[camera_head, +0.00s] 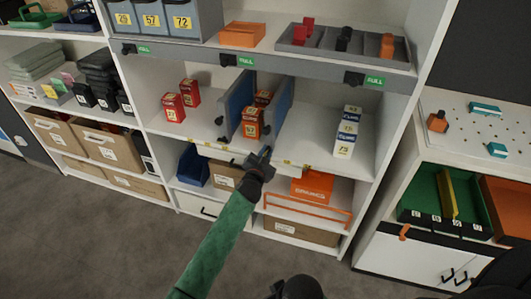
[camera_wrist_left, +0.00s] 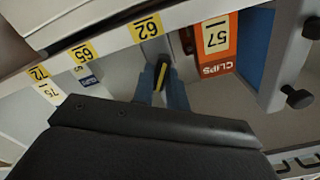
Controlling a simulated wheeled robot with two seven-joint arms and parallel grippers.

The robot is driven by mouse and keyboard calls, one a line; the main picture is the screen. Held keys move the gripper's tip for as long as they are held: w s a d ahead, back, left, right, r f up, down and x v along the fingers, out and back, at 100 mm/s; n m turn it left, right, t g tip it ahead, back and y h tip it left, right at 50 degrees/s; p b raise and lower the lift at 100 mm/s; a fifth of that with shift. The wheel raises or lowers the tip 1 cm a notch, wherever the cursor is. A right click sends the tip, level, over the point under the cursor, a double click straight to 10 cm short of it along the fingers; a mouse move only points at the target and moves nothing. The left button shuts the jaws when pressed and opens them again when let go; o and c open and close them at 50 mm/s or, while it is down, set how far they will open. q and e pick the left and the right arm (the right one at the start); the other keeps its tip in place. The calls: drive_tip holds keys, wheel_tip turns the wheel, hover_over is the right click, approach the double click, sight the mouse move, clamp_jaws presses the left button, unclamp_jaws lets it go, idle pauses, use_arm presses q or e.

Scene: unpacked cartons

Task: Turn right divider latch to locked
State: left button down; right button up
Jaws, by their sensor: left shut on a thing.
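Two blue dividers stand on the middle shelf, the left divider (camera_head: 237,101) and the right divider (camera_head: 281,98), with orange CLIPS boxes (camera_head: 251,122) between them. My left gripper (camera_head: 259,157) is at the shelf's front edge, at the foot of the right divider. In the left wrist view its fingers (camera_wrist_left: 161,84) are shut on a small black latch with a yellow stripe (camera_wrist_left: 162,74). The fingers hide most of the latch, so its exact angle is hard to tell. The left divider, with a black knob (camera_wrist_left: 297,97), shows at the right of the wrist view.
White and blue boxes (camera_head: 347,132) stand right of the dividers and red boxes (camera_head: 173,107) to the left. The shelf's front edge (camera_wrist_left: 110,42) carries yellow number labels. An orange bin (camera_head: 311,187) sits below. The shelf right of the right divider has free room.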

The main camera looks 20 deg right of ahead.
use_arm(q)
drive_tip(key=m, duration=0.5)
drive_tip(key=shift+m, duration=0.3)
drive_tip(key=m, duration=0.5)
drive_tip(key=shift+d+f+p, duration=0.1)
drive_tip(key=shift+f+p, duration=0.05)
drive_tip(key=shift+p, duration=0.15)
drive_tip(key=shift+m, duration=0.4)
use_arm(e)
drive_tip(key=shift+s+d+r, duration=0.15)
drive_tip(key=shift+d+r, duration=0.2)
drive_tip(key=shift+r, duration=0.25)
drive_tip(key=shift+s+f, duration=0.15)
drive_tip(key=shift+s, duration=0.05)
use_arm(q)
drive_tip(key=c, duration=1.4)
unclamp_jaws()
